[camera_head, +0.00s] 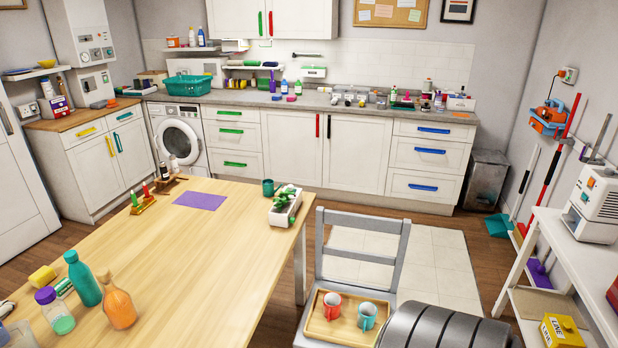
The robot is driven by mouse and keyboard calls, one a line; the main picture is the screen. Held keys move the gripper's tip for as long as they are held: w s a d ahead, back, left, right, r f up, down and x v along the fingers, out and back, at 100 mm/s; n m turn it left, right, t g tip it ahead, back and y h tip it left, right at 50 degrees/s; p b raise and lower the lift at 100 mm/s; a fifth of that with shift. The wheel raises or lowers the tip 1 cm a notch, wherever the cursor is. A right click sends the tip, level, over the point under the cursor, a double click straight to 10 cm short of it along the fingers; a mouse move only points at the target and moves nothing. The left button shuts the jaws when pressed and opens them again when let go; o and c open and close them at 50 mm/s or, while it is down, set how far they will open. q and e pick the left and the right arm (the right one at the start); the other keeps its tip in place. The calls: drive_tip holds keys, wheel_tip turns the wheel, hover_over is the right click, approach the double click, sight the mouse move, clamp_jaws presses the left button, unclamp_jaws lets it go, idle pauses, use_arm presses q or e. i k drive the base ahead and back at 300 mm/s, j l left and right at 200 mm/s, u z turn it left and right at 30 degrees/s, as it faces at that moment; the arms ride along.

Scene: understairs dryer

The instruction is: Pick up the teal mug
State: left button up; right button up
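A teal mug (367,316) stands upright on a wooden tray (318,330), on the right half of it. A red mug (332,306) stands close to its left. The tray rests on the seat of a grey chair (355,251) at the bottom of the head view, right of the table. Neither of my grippers shows in the head view.
A wooden table (190,255) fills the left front, with a teal bottle (84,279) and an orange bottle (119,309) on it. A dark grey rounded shape (440,328) covers the area right of the tray. A white shelf (575,265) stands at right. Floor behind the chair is clear.

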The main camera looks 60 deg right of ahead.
sight(367, 312)
drive_tip(key=z, duration=2.3)
